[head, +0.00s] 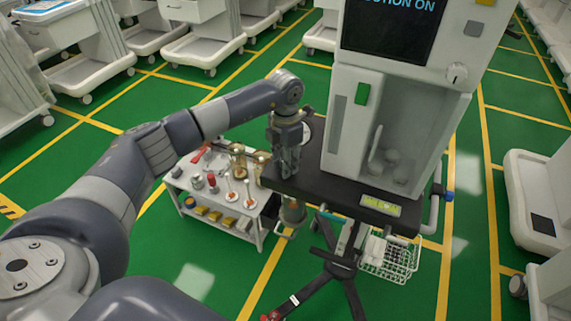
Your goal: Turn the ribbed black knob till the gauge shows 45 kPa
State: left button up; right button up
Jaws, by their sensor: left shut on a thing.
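My left gripper (289,168) points down at the left end of the black shelf of the suction machine. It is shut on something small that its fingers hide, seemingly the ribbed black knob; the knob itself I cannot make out. A round pale gauge face (306,132) shows partly behind the gripper, on its right. Its needle and numbers are too small and too covered to read. My right gripper is not in view.
The white machine (350,92) stands right of the gripper, its screen (390,28) partly reading "ON". A jar (292,213) hangs below the shelf. A low cart (249,231) with several small items stands to the left. A wire basket (390,262) hangs below.

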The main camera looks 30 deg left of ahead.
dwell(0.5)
pick_arm(q)
jog(key=o, duration=1.1)
jog(key=shift+c, duration=0.2)
notch_tip(320, 180, up, 12)
